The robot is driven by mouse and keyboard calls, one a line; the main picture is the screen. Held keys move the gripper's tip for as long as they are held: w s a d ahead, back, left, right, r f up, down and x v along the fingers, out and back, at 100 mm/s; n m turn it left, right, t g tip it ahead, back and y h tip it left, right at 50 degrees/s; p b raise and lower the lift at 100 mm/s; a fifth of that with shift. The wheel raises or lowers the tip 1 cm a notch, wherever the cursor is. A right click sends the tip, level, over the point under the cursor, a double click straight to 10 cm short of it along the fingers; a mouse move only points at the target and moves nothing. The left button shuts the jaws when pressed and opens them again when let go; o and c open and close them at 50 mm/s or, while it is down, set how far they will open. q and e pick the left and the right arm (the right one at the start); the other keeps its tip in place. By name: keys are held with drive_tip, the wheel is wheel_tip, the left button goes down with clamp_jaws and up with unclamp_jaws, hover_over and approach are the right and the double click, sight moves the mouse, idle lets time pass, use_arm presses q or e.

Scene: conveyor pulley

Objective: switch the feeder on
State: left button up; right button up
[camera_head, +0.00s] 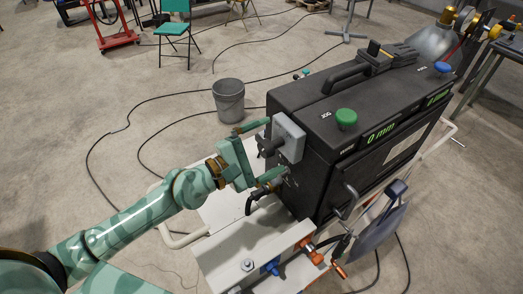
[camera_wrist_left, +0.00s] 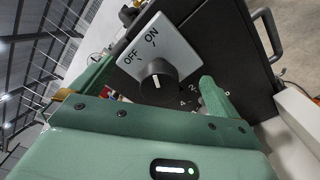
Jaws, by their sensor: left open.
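The feeder (camera_head: 325,150) is a black box with a green button and lit green "0 mm" displays. A light grey switch box (camera_head: 289,136) sits on its left face. In the left wrist view, the switch plate (camera_wrist_left: 178,48) reads OFF and ON, and a round black knob (camera_wrist_left: 158,82) with a short white mark stands out from it. I cannot tell surely which label the mark points to. My left gripper (camera_head: 271,148) is open, its fingers apart on either side of the knob. It does not visibly grip the knob. My right gripper is not in view.
A green button (camera_head: 346,118) and a black handle (camera_head: 345,78) are on the feeder's top. A white frame with fittings (camera_head: 262,262) stands in front. A grey bucket (camera_head: 229,100) and loose cables lie on the floor behind my left arm. Open floor is at the left.

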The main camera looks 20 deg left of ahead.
sight(262, 152)
use_arm(q)
drive_tip(key=v, duration=0.5)
drive_tip(key=shift+a+f+b, duration=0.1)
drive_tip(key=shift+b, duration=0.25)
drive_tip(key=shift+s+a, duration=0.3)
drive_tip(key=shift+s, duration=0.2)
